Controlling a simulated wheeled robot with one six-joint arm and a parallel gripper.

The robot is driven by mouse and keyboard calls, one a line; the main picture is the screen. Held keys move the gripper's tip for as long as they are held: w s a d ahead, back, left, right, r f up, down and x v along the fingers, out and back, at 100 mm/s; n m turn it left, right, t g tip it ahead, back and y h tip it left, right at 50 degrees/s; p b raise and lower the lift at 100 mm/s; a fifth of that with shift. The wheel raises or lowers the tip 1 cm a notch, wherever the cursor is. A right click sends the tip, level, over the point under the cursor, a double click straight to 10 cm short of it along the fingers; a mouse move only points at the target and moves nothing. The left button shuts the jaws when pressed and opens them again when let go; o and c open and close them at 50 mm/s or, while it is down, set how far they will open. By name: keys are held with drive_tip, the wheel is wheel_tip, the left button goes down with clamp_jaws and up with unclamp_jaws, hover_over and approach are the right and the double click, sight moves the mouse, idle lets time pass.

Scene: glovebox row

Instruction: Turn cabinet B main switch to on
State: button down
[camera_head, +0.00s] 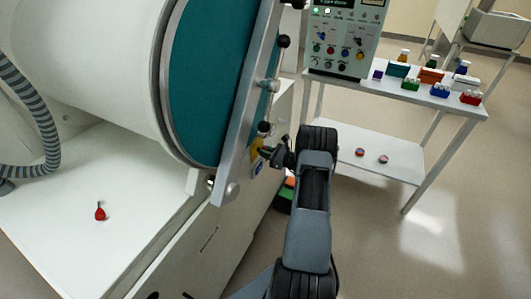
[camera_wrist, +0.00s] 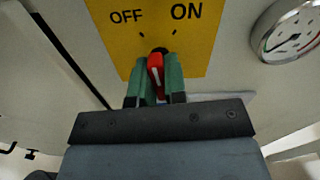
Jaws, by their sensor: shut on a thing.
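The main switch is a red handle (camera_wrist: 156,70) with a white line, on a yellow plate (camera_wrist: 112,45) marked OFF at left and ON at right. The handle stands nearly upright in the wrist view, its upper end leaning slightly left; I cannot tell which tick mark it points to. My gripper (camera_wrist: 156,84) is shut on the handle, a green-padded finger on each side. In the head view my gripper (camera_head: 268,152) reaches the yellow plate (camera_head: 257,158) on the cabinet front below the teal round door. The handle is hidden there. No cabinet letter is readable.
A round gauge (camera_wrist: 290,32) sits right of the plate. The teal door (camera_head: 215,80) with its metal bar (camera_head: 245,100) is close to my gripper. A white table (camera_head: 430,98) with several small boxes and a control panel (camera_head: 342,40) stands at right. The floor (camera_head: 385,250) at lower right is clear.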

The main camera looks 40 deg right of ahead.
drive_tip(key=shift+m, duration=0.6)
drive_tip(key=c, duration=1.2)
unclamp_jaws()
drive_tip(key=shift+o, duration=0.2)
drive_tip(key=v, duration=1.3)
drive_tip(key=shift+s+d, duration=0.2)
drive_tip(key=shift+s, duration=0.15)
